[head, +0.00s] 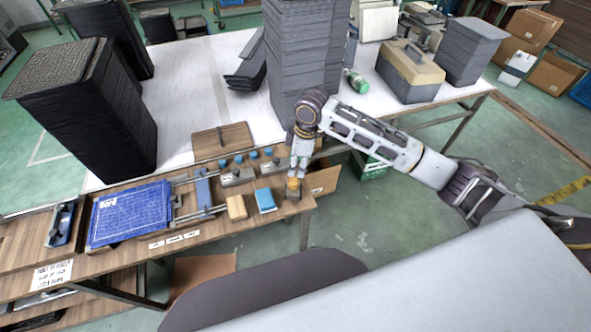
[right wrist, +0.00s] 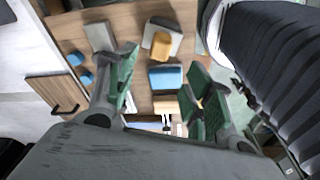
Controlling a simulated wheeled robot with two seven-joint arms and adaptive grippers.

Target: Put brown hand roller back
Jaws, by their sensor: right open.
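My right gripper (head: 298,166) hangs over the right end of the wooden bench (head: 130,262). It also shows in the right wrist view (right wrist: 163,72), open, with nothing between its fingers. No roller shape is clear. My left gripper is out of view.
A blue gridded mat (head: 130,215) and metal rails lie left on the bench. Grey blocks with blue knobs (head: 238,158) stand behind. A wooden board with a handle (head: 222,140) lies further back. A tall grey tray stack (head: 305,65) rises behind my right arm.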

